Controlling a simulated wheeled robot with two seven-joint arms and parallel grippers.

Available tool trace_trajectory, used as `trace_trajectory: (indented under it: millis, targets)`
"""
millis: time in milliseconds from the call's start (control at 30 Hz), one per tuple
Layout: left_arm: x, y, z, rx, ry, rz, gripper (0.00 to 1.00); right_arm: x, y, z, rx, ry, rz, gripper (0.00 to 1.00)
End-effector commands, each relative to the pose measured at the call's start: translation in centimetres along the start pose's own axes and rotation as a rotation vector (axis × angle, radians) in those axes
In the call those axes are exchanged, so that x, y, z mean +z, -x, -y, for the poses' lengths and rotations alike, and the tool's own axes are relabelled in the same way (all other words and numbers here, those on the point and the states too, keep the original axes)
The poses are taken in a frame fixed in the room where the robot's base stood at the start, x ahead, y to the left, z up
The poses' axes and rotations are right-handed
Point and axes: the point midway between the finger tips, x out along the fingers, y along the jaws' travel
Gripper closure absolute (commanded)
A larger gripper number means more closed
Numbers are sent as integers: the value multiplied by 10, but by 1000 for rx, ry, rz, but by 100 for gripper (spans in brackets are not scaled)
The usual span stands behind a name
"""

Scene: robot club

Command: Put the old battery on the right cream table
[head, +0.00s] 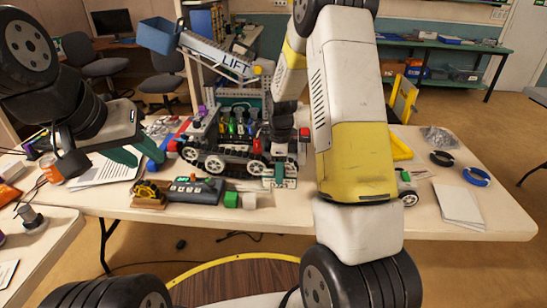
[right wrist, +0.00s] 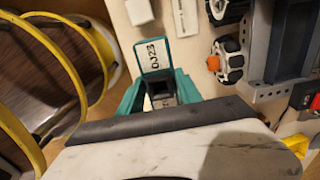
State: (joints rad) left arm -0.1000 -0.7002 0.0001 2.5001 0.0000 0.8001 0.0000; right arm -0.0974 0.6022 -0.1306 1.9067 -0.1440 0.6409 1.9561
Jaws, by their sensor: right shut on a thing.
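My right gripper (right wrist: 158,92) has teal fingers and is shut on the old battery (right wrist: 157,55), a teal-edged block with a white label. I cannot tell whether the battery touches the table. A second cream table (head: 52,236) shows at the lower left. My left gripper (head: 135,152) appears open and empty above papers on the long table's left part.
A tracked rover (head: 225,160) stands mid-table.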

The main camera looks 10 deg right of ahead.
Motion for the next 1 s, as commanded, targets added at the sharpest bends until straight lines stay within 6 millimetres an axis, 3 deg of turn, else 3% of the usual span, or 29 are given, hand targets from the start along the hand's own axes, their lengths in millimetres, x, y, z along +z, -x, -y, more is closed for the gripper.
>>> trace_trajectory:
  millis: [700, 1000]
  targets:
    - [0, 0, 0, 0, 0, 0, 64, 0, -70, 1, -1, 0, 0, 100]
    - [0, 0, 0, 0, 0, 0, 64, 0, -85, 1, -3, 0, 1, 100]
